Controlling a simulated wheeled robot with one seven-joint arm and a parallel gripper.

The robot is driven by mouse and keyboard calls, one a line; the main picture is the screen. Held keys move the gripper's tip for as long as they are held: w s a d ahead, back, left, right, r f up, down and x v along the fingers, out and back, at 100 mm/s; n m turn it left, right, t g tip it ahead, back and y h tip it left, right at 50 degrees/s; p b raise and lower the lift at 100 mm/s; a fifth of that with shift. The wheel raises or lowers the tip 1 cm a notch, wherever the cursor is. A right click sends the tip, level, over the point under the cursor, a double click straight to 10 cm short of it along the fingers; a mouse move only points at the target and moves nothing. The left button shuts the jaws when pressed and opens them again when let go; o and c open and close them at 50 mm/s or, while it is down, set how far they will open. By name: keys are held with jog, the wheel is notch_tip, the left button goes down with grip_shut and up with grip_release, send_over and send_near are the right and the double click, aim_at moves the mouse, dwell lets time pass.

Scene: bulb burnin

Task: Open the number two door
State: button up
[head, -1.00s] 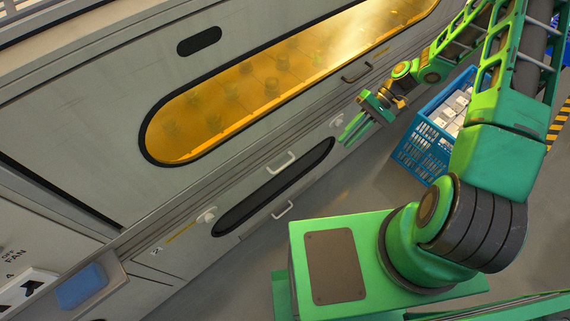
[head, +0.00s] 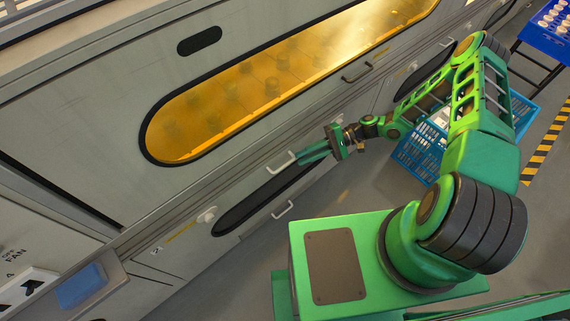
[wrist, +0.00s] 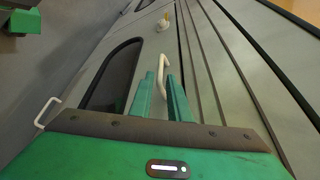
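The number two door is the low grey panel with a long dark window (head: 245,208), near the small "2" label (head: 156,251). It looks shut. Its white bar handle (head: 280,162) sits above the window and also shows in the wrist view (wrist: 161,68). My gripper (head: 300,157) is open and empty, its green fingers pointing at this handle. In the wrist view the fingers (wrist: 162,88) appear on either side of the handle's near end. I cannot tell whether they touch it.
A pale knob (head: 207,215) is left of the window. A second white handle (head: 284,210) is lower down. A large amber-windowed door (head: 150,150) with a dark handle (head: 356,75) lies above. A blue basket (head: 408,155) stands on the floor behind my arm.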

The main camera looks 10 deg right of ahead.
aim_at(286, 164)
jog(key=x, duration=0.7)
jog(key=shift+a, duration=0.25)
grip_shut()
jog(key=shift+f, duration=0.1)
dwell(1.0)
